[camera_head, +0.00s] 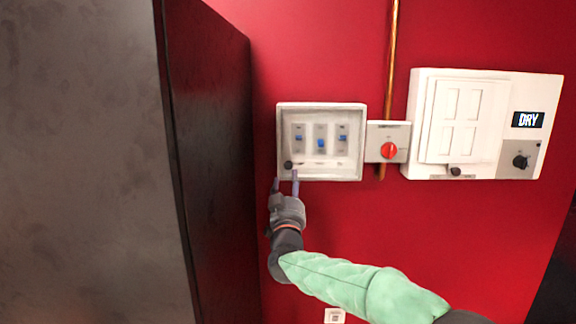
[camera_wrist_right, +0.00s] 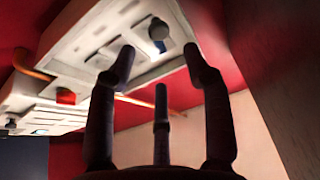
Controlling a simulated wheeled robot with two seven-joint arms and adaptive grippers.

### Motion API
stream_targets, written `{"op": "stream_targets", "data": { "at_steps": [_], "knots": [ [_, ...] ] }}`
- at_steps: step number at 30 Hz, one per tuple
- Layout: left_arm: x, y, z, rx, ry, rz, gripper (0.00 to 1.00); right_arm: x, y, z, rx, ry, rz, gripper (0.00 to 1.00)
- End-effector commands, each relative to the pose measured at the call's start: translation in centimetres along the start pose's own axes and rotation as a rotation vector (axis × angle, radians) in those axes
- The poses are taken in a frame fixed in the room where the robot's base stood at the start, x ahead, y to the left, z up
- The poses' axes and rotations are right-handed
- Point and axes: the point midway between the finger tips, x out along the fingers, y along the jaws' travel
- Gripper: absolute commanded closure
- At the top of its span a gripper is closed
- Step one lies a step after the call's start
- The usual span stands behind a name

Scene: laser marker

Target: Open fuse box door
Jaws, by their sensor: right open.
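The white fuse box (camera_head: 321,106) is on the red wall. Several blue switches show inside its frame, behind what looks like a clear door (camera_head: 322,165) lying flat and shut. A small dark round knob (camera_head: 288,165) sits at the door's lower left corner. My right gripper (camera_head: 285,178) is open and empty, just below the knob, with its fingers pointing up at it. In the right wrist view the knob (camera_wrist_right: 158,31) shows beyond and between the spread fingertips (camera_wrist_right: 160,58), apart from them. My left gripper is in neither view.
A tall dark cabinet (camera_head: 205,150) stands close on the left of the fuse box. To the right are a grey box with a red rotary switch (camera_head: 389,150) and a larger white panel (camera_head: 415,125) with a "DRY" display (camera_head: 527,120). A copper pipe (camera_head: 391,60) runs up the wall.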

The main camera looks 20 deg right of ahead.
Motion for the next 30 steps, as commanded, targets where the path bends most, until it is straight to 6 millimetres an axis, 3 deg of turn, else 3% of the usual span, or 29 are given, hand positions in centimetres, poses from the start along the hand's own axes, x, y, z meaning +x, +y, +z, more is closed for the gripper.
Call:
{"op": "stream_targets", "data": {
  "at_steps": [3,10,24,30],
  "knots": [
    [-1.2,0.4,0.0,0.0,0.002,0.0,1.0,2.4,0.0,-0.1,-0.002,-0.002,0.0,0.49],
    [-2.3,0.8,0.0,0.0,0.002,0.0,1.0,5.3,0.0,-0.1,-0.001,-0.001,-0.001,0.49],
    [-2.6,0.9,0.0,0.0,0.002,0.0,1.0,6.3,0.0,0.1,0.0,0.0,-0.001,0.49],
    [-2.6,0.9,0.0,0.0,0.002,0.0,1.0,6.3,0.0,0.0,0.0,0.0,-0.001,1.0]
  ]
}}
